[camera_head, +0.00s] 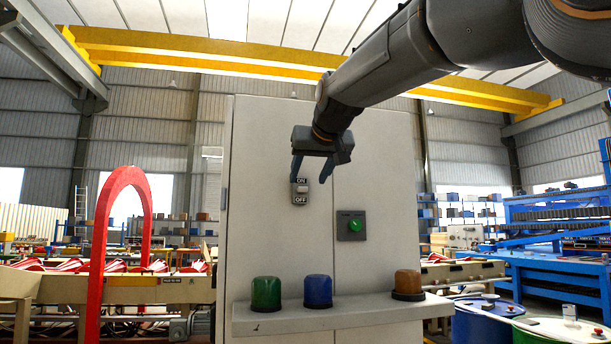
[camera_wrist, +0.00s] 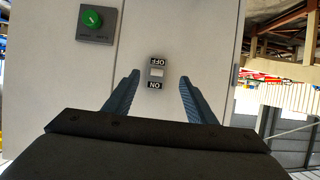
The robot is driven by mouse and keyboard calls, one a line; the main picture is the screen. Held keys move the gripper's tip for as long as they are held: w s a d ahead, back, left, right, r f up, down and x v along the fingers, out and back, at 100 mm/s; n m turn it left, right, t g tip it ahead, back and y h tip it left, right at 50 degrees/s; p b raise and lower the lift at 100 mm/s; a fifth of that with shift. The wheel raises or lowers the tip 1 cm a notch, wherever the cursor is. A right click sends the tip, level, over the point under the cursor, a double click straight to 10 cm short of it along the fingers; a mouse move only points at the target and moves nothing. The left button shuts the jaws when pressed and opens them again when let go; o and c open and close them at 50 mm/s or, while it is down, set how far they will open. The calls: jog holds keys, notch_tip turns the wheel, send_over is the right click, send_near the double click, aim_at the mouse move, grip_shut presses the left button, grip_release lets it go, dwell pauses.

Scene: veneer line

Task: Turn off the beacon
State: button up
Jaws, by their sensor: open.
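Three domed beacons stand on a shelf (camera_head: 345,319) at the front of a tall grey cabinet: a green beacon (camera_head: 266,294), a blue beacon (camera_head: 318,291) and an orange-brown beacon (camera_head: 408,285). None looks clearly lit. An ON/OFF switch (camera_head: 300,191) with a white rocker is on the cabinet front; it also shows upside down in the wrist view (camera_wrist: 157,73). My gripper (camera_head: 312,178) is open and empty in front of the cabinet. In the wrist view its two fingers (camera_wrist: 158,88) frame the switch from either side. I cannot tell whether they touch the panel.
A green knob on a grey plate (camera_head: 352,225) is to the right of the switch. A red arch (camera_head: 122,225) and a conveyor stand at left. Blue racks (camera_head: 560,225) and drums (camera_head: 482,325) are at right.

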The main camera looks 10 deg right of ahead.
aim_at(302, 190)
jog(key=shift+w+d+f+p, duration=0.1)
jog(key=shift+w+f+p, duration=0.1)
jog(key=shift+w+p, duration=0.75)
jog(key=shift+w+d+f+p, duration=0.15)
jog(key=shift+w+p, duration=0.15)
jog(key=shift+w, duration=1.2)
jog(key=shift+w+a+f+p, duration=0.1)
jog(key=shift+w+f+p, duration=0.1)
jog(key=shift+w+p, duration=0.75)
jog(key=shift+w+b, duration=0.3)
jog(key=c, duration=1)
jog(key=shift+c, duration=0.2)
